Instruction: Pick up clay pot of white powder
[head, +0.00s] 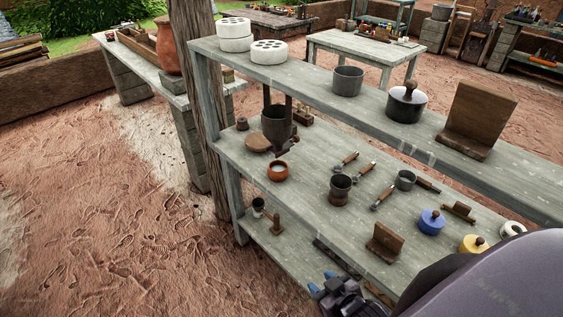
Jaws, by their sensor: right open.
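A small round orange clay pot (278,171) stands upright on the middle shelf board, toward its left front. My right gripper (321,283) shows at the bottom of the head view, dark with blue fingertips. It is open, with nothing visible between the fingers, and is well apart from the clay pot, lower in the picture. My right arm covers the bottom right corner. My left gripper is not in view.
The grey shelf (313,201) also holds a dark metal cup (340,188), a wooden disc (258,144), scoops, a wooden stand (384,243) and a blue jar (431,222). The upper board (310,78) overhangs the back. A wooden post (199,100) stands at the left end. Open dirt floor lies left.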

